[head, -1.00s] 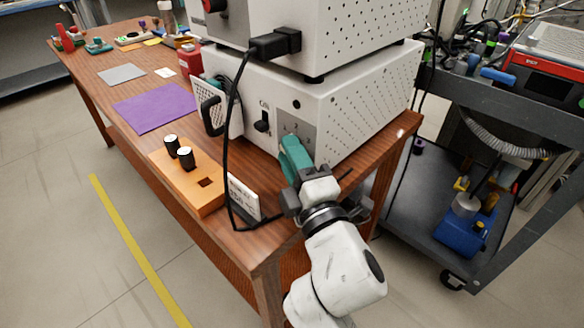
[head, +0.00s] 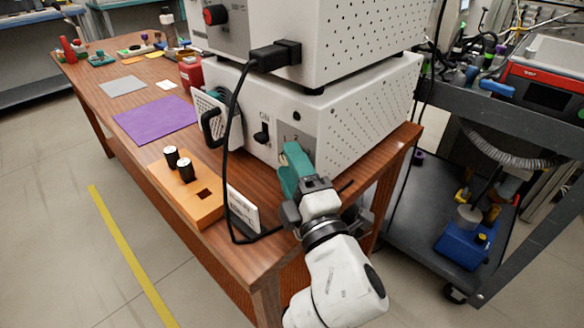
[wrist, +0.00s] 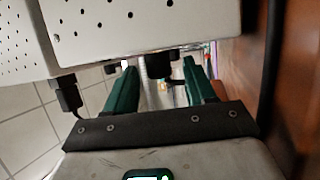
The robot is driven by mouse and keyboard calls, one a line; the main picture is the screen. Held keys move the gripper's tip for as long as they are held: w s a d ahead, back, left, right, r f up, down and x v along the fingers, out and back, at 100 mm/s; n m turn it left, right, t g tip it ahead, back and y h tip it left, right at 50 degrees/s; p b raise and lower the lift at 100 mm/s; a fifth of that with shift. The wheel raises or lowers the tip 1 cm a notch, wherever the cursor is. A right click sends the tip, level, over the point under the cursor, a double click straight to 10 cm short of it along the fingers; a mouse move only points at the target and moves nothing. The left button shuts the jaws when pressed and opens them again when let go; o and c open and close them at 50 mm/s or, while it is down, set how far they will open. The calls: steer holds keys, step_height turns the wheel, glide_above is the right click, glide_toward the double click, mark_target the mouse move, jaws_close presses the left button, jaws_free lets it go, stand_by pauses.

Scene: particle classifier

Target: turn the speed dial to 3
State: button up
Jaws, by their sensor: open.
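The lower white box (head: 345,115) of the machine has a grey dial panel (head: 284,132) on its front, with a 1 and a 2 partly visible. My gripper (head: 293,160), with teal fingers, is in front of this panel and hides the dial in the head view. In the wrist view, my gripper (wrist: 159,70) is open, its fingers spread. A black knob (wrist: 158,65), apparently the speed dial, shows between the fingertips, with gaps visible on both sides. Its pointer and current setting cannot be read.
A black switch (head: 262,134) is left of the dial panel. A black cable (head: 229,150) hangs in front of the box. A small white sign (head: 243,210) and an orange block (head: 207,206) with black pegs stand near the table edge. A grey cart (head: 425,205) is at right.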

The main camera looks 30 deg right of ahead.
steer(key=b+v, duration=0.2)
steer(key=v, duration=0.9)
steer(key=shift+w+r, duration=0.1)
